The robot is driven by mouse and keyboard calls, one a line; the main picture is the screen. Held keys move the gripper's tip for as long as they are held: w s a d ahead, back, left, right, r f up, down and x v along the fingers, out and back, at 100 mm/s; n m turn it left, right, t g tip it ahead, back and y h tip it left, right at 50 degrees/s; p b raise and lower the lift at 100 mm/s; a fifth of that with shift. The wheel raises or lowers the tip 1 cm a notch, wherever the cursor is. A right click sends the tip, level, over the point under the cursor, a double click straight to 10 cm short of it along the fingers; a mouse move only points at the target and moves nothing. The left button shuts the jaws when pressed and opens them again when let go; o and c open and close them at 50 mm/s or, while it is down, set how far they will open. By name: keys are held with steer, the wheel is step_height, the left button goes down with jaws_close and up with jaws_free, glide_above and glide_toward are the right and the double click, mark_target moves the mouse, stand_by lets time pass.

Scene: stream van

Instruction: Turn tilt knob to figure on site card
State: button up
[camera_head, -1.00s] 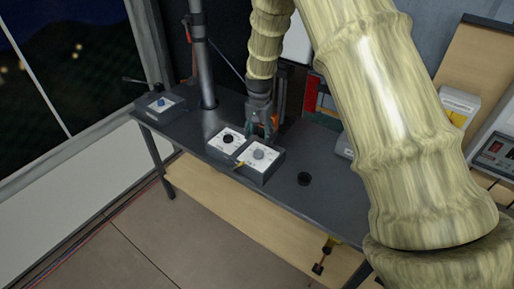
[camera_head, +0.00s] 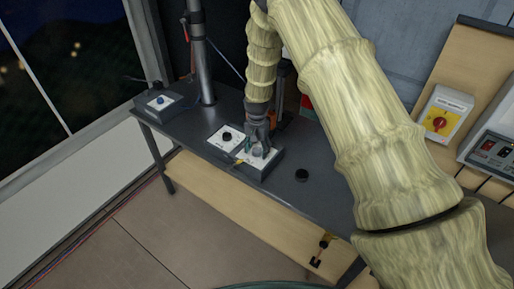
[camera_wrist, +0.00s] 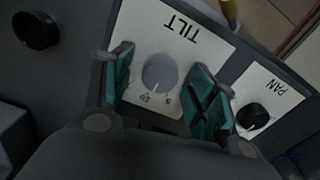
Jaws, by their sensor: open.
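The tilt knob (camera_wrist: 160,72) is a grey round knob on a white plate (camera_wrist: 150,22) marked TILT, with small figures by its edge. My gripper (camera_wrist: 162,88) is open, with one teal-padded finger on each side of the tilt knob; whether the pads touch it I cannot tell. In the head view my gripper (camera_head: 259,150) is down over the right-hand control box, partly hiding the knob. The black pan knob (camera_wrist: 252,116) sits on its own plate beside it; it also shows in the head view (camera_head: 227,137). I cannot make out a site card.
A box with a blue knob (camera_head: 159,100) stands at the desk's left end, near a grey pole (camera_head: 205,70). A black round piece (camera_head: 302,175) lies on the desk, right of the tilt box. A yellow panel with a red switch (camera_head: 439,122) is at the right.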

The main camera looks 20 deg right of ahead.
steer(key=c, duration=1)
steer(key=shift+c, duration=0.2)
steer(key=shift+n+b, duration=0.3)
steer(key=shift+n, duration=0.1)
steer(key=n+b, duration=0.1)
steer(key=n, duration=0.1)
steer(key=shift+f+n+b, duration=0.1)
steer(key=shift+n+b, duration=0.2)
steer(key=shift+n, duration=0.1)
steer(key=shift+w+n+b, duration=0.1)
steer(key=shift+n+b, duration=0.7)
steer(key=shift+n, duration=1.3)
steer(key=o, duration=1)
